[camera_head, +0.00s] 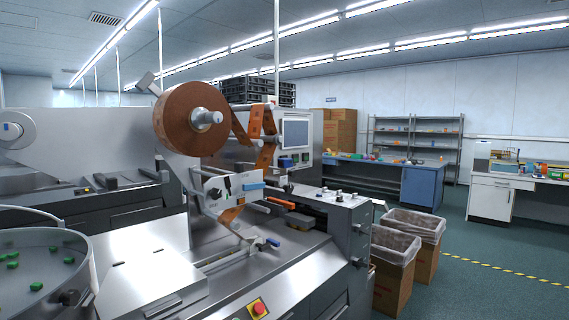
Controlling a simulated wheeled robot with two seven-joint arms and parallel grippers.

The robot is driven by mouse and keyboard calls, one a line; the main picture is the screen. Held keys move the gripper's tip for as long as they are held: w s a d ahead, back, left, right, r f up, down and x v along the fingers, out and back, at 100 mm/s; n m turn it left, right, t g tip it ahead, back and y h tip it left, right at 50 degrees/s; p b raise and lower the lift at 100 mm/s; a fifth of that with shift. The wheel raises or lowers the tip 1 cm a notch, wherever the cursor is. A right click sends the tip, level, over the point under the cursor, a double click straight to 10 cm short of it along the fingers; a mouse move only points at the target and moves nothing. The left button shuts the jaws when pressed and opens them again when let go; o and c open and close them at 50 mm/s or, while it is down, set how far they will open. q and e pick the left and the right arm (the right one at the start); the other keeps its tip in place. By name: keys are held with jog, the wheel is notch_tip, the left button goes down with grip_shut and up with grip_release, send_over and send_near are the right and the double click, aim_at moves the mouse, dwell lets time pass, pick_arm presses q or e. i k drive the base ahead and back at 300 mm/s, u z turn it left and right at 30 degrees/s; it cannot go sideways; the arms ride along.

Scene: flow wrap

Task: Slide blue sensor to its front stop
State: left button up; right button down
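A flow wrap machine fills the middle of the head view. A small blue block (251,187) sits on the light plate (219,187) below the film roll. A second, smaller blue piece (272,242) sits on a rail on the machine's bed, lower and nearer. I cannot tell which of the two is the blue sensor, and both are too small to show a front stop clearly. Neither of my grippers is in view.
A large brown film roll (191,117) stands above the plate, with orange film running down. A round bowl (83,270) with green pieces stands at the lower left. A red button (259,307) is at the front. Lined bins (395,278) stand right, with open floor beyond.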

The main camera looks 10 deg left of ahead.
aim_at(284, 164)
jog(key=z, duration=0.75)
jog(key=i, duration=1.35)
jog(key=u, duration=0.25)
